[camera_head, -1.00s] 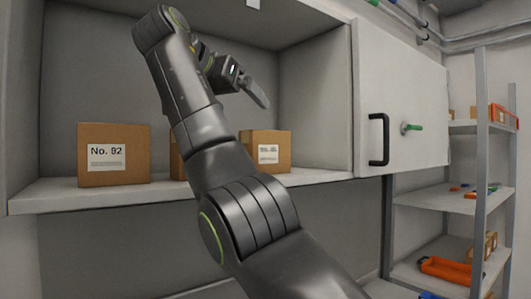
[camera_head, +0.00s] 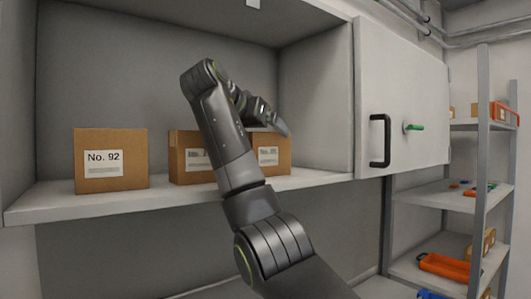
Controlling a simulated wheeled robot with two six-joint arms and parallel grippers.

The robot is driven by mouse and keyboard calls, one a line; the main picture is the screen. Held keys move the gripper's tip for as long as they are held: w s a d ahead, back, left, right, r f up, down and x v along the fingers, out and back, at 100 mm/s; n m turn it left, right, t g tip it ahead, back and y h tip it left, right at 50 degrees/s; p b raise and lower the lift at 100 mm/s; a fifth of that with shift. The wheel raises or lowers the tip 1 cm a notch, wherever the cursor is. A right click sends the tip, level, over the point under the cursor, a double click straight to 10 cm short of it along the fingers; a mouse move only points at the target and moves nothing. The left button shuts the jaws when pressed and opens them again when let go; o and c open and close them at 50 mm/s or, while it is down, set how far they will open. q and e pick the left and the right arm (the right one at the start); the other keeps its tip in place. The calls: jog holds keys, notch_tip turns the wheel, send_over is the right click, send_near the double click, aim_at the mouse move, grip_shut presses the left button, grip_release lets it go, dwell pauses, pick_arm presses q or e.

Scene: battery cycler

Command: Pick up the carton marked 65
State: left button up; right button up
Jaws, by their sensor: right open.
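Several cartons stand on the open cabinet shelf (camera_head: 110,202). The left carton (camera_head: 111,162) reads "No. 92". A middle carton (camera_head: 183,163) is partly hidden behind my right arm, and its label is partly covered. A right carton (camera_head: 274,160) has a white label too small to read surely. I cannot tell which one is marked 65. My right gripper (camera_head: 281,124) is open and empty, just above the top of the right carton in the picture, pointing down to the right. My left gripper is not in view.
The cabinet's side walls and top enclose the shelf. A cabinet door (camera_head: 400,95) with a black handle (camera_head: 380,140) and a green-tipped latch (camera_head: 414,127) stands at right. A shelf rack (camera_head: 484,150) with orange items is farther right. Bare shelf lies between the left and middle cartons.

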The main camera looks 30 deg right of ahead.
jog(key=shift+s+a, duration=0.1)
jog(key=shift+a, duration=0.1)
jog(key=shift+c, duration=0.8)
jog(key=c, duration=1.5)
